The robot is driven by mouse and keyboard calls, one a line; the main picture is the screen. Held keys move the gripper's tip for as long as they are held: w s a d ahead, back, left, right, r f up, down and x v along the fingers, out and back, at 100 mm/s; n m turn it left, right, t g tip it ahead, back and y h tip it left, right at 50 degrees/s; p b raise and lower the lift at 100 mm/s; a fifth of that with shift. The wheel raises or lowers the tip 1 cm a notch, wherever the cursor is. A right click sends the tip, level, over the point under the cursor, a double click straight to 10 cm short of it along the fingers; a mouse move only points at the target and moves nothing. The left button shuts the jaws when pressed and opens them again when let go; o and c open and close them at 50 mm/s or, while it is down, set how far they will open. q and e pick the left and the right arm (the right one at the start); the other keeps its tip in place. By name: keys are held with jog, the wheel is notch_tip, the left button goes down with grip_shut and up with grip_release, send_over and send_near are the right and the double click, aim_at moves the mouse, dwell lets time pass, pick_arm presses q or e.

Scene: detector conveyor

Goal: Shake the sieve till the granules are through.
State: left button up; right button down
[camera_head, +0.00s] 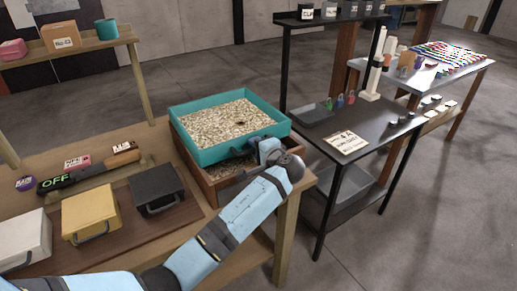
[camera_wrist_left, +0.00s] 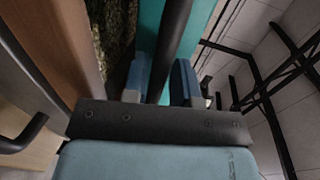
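The sieve (camera_head: 200,156) is a teal square tray full of pale tan granules (camera_head: 225,118), with a small dark spot among them. It sits over a brown wooden box (camera_head: 225,185) at the table's right end. My left gripper (camera_head: 262,150) is at the sieve's near right side. In the left wrist view, the dark bar handle (camera_wrist_left: 172,40) runs between my two blue fingers (camera_wrist_left: 163,82), which close on it. The teal wall (camera_wrist_left: 148,28) and some darker granules (camera_wrist_left: 115,40) show beside it. The box's inside is mostly hidden. My right gripper is out of view.
White, yellow (camera_head: 90,212) and black (camera_head: 158,190) lidded boxes stand on the wooden table, left of the sieve. A dark shelf table (camera_head: 375,125) stands close on the right, with floor beyond.

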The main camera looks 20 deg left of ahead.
pick_arm(q)
jog(key=shift+o, duration=0.9)
jog(key=shift+w+a+f, duration=0.1)
jog(key=v, duration=1.4)
jog(key=shift+b, duration=0.3)
jog(key=shift+w, duration=0.1)
